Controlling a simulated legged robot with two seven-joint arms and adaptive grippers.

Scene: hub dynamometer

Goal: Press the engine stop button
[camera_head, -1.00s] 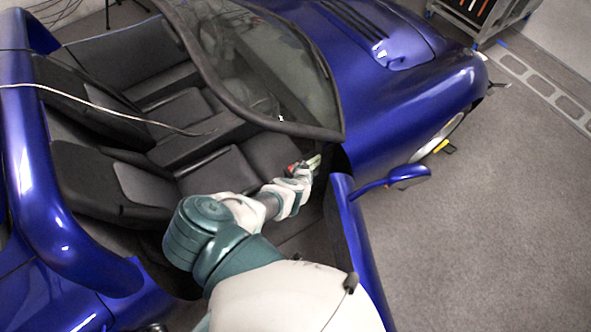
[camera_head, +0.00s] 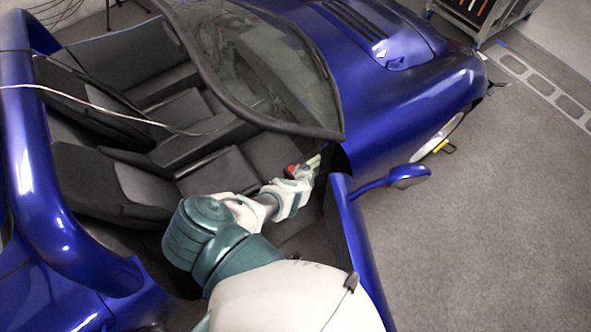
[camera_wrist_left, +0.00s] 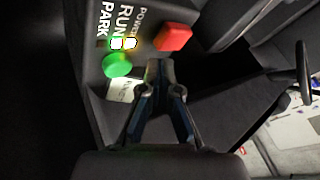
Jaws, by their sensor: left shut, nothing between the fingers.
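In the left wrist view a dark control panel (camera_wrist_left: 108,80) carries a raised red button (camera_wrist_left: 173,37), a round green button (camera_wrist_left: 117,64) and the words PARK, RUN and POWER. No stop label is readable. My left gripper (camera_wrist_left: 160,68) is shut and empty. Its tips appear just below the red button and right of the green one in the picture; whether they touch anything I cannot tell. In the head view my left gripper (camera_head: 306,167) is small, inside the blue car by the open door, with a red spot beside it. My right gripper is not in view.
The blue car's open door (camera_head: 355,240), mirror (camera_head: 408,173) and windshield frame (camera_head: 240,108) surround my arm. The dark seats (camera_head: 110,185) lie to its left. A thin pale cable (camera_head: 100,105) crosses the cabin.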

